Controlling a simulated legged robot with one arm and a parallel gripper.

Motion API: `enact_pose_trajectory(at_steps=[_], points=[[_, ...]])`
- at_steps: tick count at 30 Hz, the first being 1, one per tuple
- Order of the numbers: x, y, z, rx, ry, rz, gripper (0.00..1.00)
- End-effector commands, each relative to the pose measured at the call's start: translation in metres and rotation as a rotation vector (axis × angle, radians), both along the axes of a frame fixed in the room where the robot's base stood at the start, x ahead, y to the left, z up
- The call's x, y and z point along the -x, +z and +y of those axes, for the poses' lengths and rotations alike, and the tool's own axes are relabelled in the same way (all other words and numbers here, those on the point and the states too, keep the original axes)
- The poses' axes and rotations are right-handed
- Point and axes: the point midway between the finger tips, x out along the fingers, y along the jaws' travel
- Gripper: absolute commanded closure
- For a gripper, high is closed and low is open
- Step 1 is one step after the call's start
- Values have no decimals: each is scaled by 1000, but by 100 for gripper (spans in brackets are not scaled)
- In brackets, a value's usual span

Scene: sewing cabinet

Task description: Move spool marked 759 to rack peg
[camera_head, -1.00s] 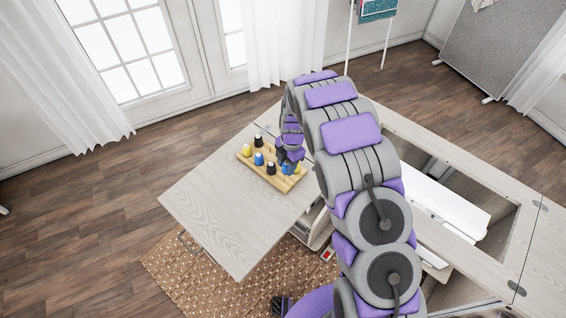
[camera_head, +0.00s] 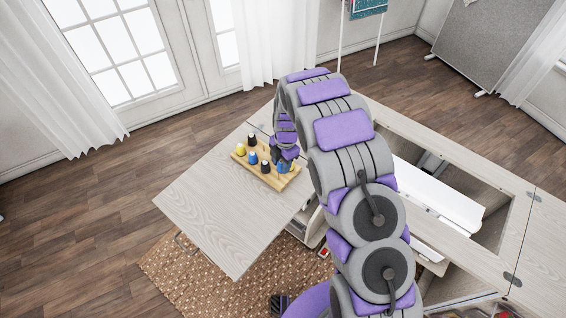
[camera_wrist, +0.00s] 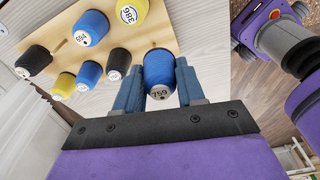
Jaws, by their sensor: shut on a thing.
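The blue spool marked 759 (camera_wrist: 159,72) sits between the two blue fingers of my gripper (camera_wrist: 159,66) in the wrist view. The fingers are shut on its sides, and its numbered end faces the camera. The wooden rack (camera_wrist: 62,38) lies just beyond it; whether the spool touches the rack or a peg I cannot tell. In the head view, the rack (camera_head: 284,186) lies on the cabinet's leaf, with my gripper (camera_head: 285,162) at its right end, partly hidden by my arm.
Several other spools stand on the rack, among them blue 554 (camera_wrist: 92,25), yellow 386 (camera_wrist: 130,12), and a black one (camera_wrist: 118,63) close left of my gripper. The pale leaf (camera_head: 215,210) is bare in front. An open cabinet well (camera_head: 440,200) lies right of my arm.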

Motion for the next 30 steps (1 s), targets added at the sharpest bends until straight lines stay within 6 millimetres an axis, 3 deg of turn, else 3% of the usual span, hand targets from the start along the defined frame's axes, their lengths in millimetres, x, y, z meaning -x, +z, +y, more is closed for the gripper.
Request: enact_pose_trajectory(at_steps=[30], points=[[0, 0, 9, 0, 1, 0, 90]])
